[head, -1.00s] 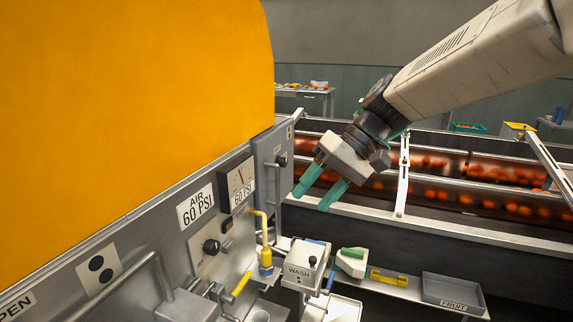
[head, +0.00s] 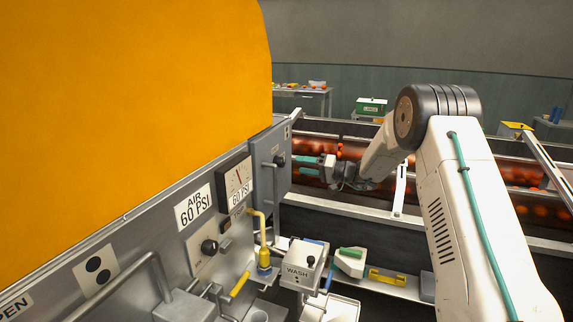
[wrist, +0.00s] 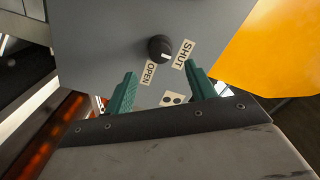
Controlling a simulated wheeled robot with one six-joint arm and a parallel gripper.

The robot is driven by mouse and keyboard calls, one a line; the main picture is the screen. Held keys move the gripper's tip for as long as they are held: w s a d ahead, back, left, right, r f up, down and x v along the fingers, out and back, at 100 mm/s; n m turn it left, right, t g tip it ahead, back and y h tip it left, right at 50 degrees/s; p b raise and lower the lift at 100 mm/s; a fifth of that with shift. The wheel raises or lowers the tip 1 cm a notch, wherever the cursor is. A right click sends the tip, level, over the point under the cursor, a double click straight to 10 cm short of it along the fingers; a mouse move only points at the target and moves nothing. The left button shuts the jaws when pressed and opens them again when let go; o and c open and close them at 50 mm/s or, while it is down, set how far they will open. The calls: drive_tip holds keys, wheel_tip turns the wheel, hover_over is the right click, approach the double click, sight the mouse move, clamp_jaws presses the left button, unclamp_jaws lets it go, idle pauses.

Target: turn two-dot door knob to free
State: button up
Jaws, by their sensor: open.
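In the head view the knob (head: 279,160) sits on the grey door (head: 270,178) at the far end of the machine. My gripper (wrist: 160,69) is open with its green fingers toward the panel, either side of the line to the knob, and holds nothing. In the head view my gripper (head: 300,164) is close to the knob; contact cannot be told.
A large orange cover (head: 130,100) rises over the machine's left side. A front panel carries a gauge (head: 236,180), a yellow pipe (head: 262,235) and another black knob (head: 209,247). A WASH box (head: 299,268) stands below. A conveyor with oranges (head: 490,200) runs behind my arm.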

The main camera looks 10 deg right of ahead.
sight(284, 163)
drive_tip(key=x, duration=0.7)
drive_tip(key=shift+a, duration=0.1)
drive_tip(key=c, duration=1)
